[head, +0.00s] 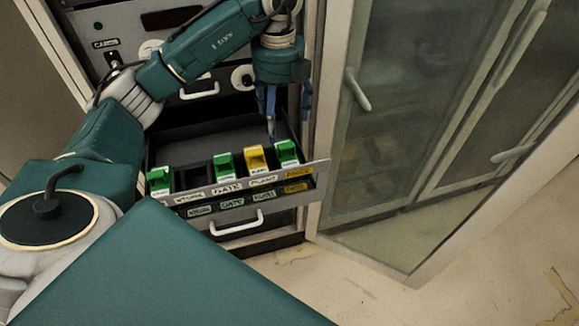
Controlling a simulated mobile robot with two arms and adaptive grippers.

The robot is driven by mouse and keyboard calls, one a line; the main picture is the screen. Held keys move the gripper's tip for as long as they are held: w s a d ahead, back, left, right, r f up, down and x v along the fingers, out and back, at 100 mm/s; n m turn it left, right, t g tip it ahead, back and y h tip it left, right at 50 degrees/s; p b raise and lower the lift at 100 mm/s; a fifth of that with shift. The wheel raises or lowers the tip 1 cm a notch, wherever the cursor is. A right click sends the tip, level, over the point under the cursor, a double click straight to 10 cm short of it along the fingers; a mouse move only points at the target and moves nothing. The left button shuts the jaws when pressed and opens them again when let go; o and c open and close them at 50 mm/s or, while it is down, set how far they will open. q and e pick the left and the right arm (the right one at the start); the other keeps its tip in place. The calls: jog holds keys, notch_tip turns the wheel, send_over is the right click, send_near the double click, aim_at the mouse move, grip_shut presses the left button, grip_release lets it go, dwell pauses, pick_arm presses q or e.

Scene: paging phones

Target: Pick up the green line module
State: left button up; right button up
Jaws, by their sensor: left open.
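Green line modules stand in the front row of an open drawer (205,130): one at the left end (159,181), one in the middle (225,166) and one at the right end (287,152). A yellow module (256,158) stands between the middle and right green ones. My left gripper (284,122) is open and points down over the right part of the drawer. Its fingers are just behind and above the right green module, with nothing seen between them. Whether a finger touches a module cannot be told. My right gripper is not in view.
The drawer front carries small labels, with a handle (237,225) on the panel below. An empty slot shows beside the left green module. The cabinet's upper panel (120,45) rises behind. A glass-door cabinet (400,120) stands close on the right. The floor (340,285) in front is clear.

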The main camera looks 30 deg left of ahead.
aim_at(282, 156)
pick_arm(q)
notch_tip(282, 156, down, 4)
jog(key=shift+s+d+r+b, duration=0.1)
jog(key=shift+s+r+b, duration=0.05)
jog(key=shift+b, duration=1)
notch_tip(282, 156, down, 5)
jog(key=shift+p, duration=0.5)
jog(key=f+p, duration=0.2)
jog(key=f, duration=0.3)
jog(key=shift+w+p, duration=0.35)
jog(key=shift+p, duration=0.05)
jog(key=shift+f, duration=0.25)
jog(key=c, duration=1.5)
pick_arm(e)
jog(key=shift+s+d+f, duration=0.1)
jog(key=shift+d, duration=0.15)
